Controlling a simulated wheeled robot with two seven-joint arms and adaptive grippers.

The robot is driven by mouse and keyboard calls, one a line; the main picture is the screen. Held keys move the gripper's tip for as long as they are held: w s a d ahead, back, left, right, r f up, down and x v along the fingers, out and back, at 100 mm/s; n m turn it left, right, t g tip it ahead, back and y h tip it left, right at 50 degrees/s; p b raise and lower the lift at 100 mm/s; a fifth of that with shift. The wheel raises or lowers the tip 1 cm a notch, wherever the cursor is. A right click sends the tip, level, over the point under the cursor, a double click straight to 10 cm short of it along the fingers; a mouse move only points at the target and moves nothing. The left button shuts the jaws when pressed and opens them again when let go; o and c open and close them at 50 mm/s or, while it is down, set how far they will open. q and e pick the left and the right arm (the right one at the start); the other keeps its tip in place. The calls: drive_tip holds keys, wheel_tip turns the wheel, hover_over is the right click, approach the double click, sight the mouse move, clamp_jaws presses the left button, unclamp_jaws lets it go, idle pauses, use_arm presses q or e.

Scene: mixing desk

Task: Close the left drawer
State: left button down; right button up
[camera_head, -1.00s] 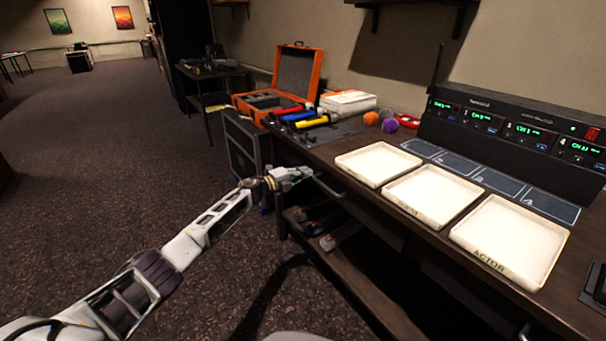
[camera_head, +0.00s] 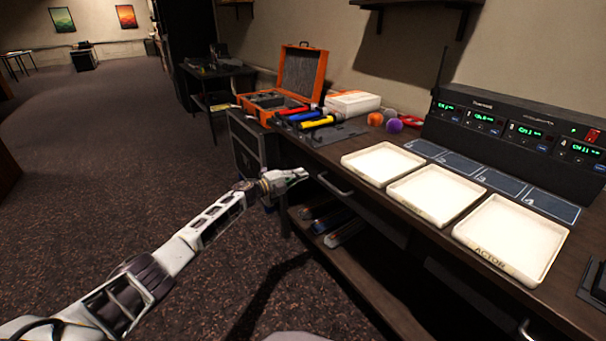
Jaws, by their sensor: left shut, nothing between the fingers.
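The left drawer (camera_head: 352,203) is in the desk's front, under the tabletop edge below the trays. Its curved metal handle (camera_head: 336,187) shows clearly. The drawer front looks about level with the desk's edge, but it is too dark to tell if a small gap is left. My left gripper (camera_head: 301,173) is shut and empty, just left of the handle and apart from it, by the desk's left front corner. My right gripper is out of view.
Three cream trays (camera_head: 433,217) stand along the tabletop's front. Behind are a black receiver unit (camera_head: 515,135), coloured flashlights (camera_head: 308,120) and an orange case (camera_head: 300,75). A lower shelf (camera_head: 355,275) lies under the drawers. Floor on the left is clear.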

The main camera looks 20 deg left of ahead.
use_arm(q)
drive_tip(key=p+v, duration=0.2)
drive_tip(key=v, duration=0.7)
drive_tip(key=shift+p, duration=0.35)
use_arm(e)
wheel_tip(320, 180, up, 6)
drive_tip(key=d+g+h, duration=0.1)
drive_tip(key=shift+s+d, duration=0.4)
use_arm(q)
drive_tip(key=shift+a+f, duration=0.1)
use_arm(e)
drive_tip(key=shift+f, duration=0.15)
